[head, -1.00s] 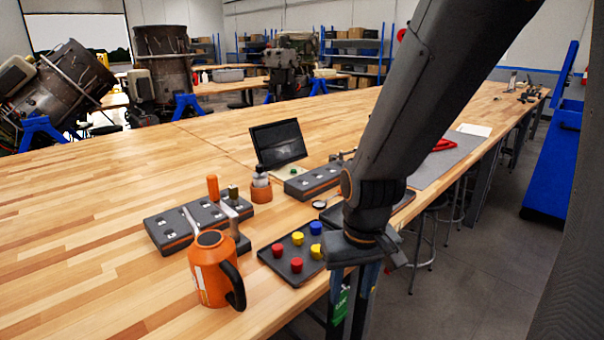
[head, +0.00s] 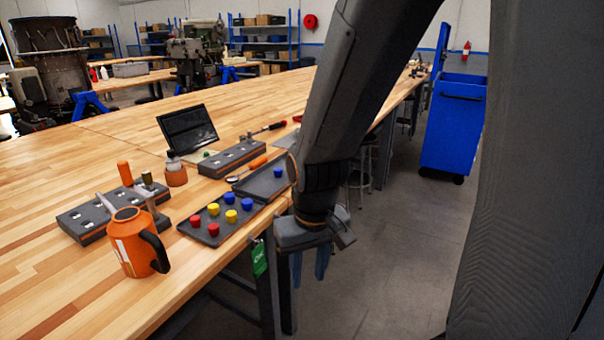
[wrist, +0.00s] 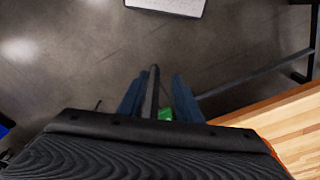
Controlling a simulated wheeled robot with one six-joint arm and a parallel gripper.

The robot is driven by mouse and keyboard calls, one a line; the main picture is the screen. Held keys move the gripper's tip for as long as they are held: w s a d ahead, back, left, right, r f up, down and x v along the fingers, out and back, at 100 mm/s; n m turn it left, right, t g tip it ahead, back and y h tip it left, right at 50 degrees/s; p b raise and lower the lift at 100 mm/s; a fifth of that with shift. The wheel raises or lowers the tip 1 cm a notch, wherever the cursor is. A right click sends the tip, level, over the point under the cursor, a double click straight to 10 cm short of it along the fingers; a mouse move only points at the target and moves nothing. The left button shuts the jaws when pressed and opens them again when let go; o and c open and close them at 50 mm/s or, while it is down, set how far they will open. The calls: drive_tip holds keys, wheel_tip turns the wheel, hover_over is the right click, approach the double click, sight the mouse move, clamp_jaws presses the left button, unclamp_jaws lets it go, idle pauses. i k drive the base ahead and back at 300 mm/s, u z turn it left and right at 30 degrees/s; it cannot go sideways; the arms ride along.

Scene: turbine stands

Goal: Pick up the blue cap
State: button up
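Two blue caps (head: 229,197) (head: 247,204) sit on a dark tray (head: 218,238) near the table edge, beside two red caps (head: 195,221) (head: 213,229) and two yellow caps (head: 213,209) (head: 231,216). Another blue cap (head: 278,172) sits on a second dark tray (head: 262,187) just behind. My gripper (head: 309,272) points down beyond the table edge, right of the trays and below the tabletop. Its two blue fingers are apart with nothing held between them; the wrist view (wrist: 157,95) shows floor and a table leg between them. No cap shows in the wrist view.
An orange mug (head: 132,245), a dark block with slots (head: 85,222), an orange-based bottle (head: 175,172) and a tablet (head: 187,127) stand on the wooden table (head: 40,180). A blue cart (head: 455,125) stands right. The floor aisle (head: 400,260) beside the table is clear.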

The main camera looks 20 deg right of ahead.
sight(278, 171)
drive_tip(key=z, duration=0.35)
drive_tip(key=i, duration=0.4)
drive_tip(key=u, duration=0.15)
